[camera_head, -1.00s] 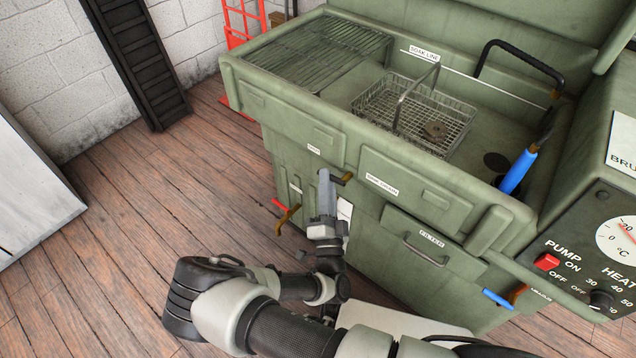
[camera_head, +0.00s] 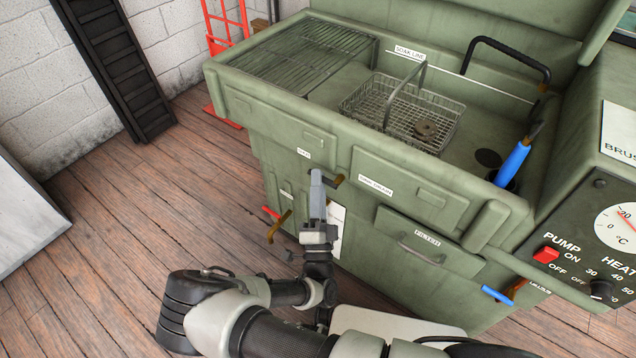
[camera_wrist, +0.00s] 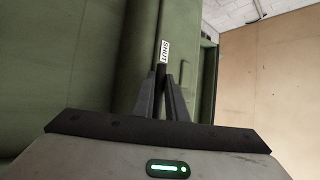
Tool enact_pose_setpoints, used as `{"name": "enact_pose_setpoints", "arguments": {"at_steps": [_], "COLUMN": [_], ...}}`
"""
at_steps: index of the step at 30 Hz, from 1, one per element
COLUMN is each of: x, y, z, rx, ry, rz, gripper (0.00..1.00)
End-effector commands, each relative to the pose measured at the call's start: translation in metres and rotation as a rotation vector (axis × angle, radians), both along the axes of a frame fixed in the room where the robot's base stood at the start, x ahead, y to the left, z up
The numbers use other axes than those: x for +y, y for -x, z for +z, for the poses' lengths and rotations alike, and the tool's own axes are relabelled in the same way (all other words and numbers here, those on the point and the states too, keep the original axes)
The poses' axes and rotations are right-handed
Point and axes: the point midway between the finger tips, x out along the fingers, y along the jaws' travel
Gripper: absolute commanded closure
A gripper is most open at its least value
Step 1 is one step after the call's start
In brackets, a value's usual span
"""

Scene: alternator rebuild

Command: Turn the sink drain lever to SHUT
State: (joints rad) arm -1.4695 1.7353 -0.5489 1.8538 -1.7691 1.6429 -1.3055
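The drain lever (camera_head: 339,180) sits on the front of the green sink cabinet, below its rim; its brass-coloured end shows just right of my gripper. My gripper (camera_head: 317,176) is at the lever, pointing up at the cabinet front. In the wrist view, my fingertips (camera_wrist: 161,76) are close together, with the lever's dark handle (camera_wrist: 161,70) between them; they look closed on it. A white SHUT label (camera_wrist: 165,51) lies just beyond the fingertips. A small label (camera_head: 304,154) shows above the lever in the head view. My fingers hide part of the handle.
A brass valve with a red handle (camera_head: 271,213) sticks out low on the left. A wire basket (camera_head: 400,110) stands in the sink. A filter drawer handle (camera_head: 425,256) and a blue-handled valve (camera_head: 497,295) are to the right. Open floor lies left.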

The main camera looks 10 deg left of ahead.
Motion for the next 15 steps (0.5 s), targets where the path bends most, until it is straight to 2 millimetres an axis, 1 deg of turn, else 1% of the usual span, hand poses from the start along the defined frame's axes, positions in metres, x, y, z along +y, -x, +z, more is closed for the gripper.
{"name": "enact_pose_setpoints", "arguments": {"at_steps": [1,3,11,15], "x": [0.0000,0.0000,0.0000,-0.0010], "y": [0.0003,0.0002,0.0002,0.0063], "z": [-0.0001,0.0000,0.0000,-0.0048], "rx": [0.000,0.000,0.000,0.001], "ry": [-0.001,-0.001,-0.001,0.001], "rz": [0.000,0.000,-0.001,0.001], "gripper": [0.81,0.69,0.69,0.69]}}
